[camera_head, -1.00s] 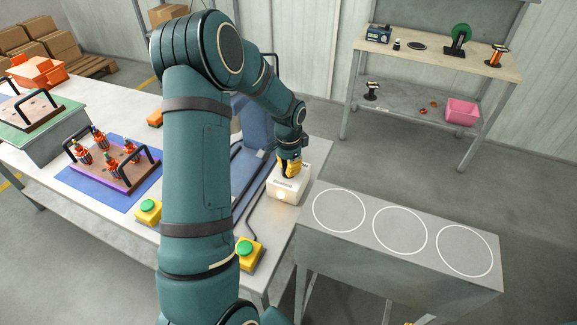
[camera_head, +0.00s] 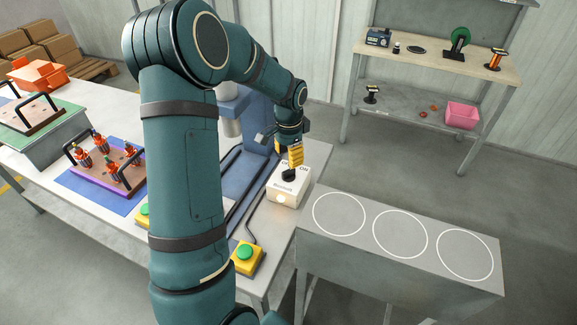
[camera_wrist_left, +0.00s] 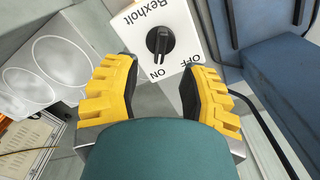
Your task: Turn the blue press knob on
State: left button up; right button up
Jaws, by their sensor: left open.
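The press knob (camera_head: 289,175) is black and sits on a white control box (camera_head: 284,190) beside the blue press (camera_head: 250,135). In the left wrist view the knob (camera_wrist_left: 158,43) shows on the white face marked Rexholt, ON and OFF. Its grip bar lies in line with the ON mark. A lamp on the box front glows. My left gripper (camera_head: 296,157) is just above the knob in the head view. In the left wrist view its yellow fingers (camera_wrist_left: 162,68) are spread and empty, with the knob beyond the tips. My right gripper is out of view.
Two yellow boxes with green buttons (camera_head: 247,257) stand at the table's front edge; my left arm partly hides one. A grey stand (camera_head: 400,262) with three white circles is right of the box. A blue mat (camera_head: 75,182) bears a tray of orange-and-black parts.

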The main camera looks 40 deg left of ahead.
aim_at(288, 170)
pick_arm(q)
notch_tip(288, 170, up, 6)
jog(key=shift+f, duration=0.15)
dwell(0.6)
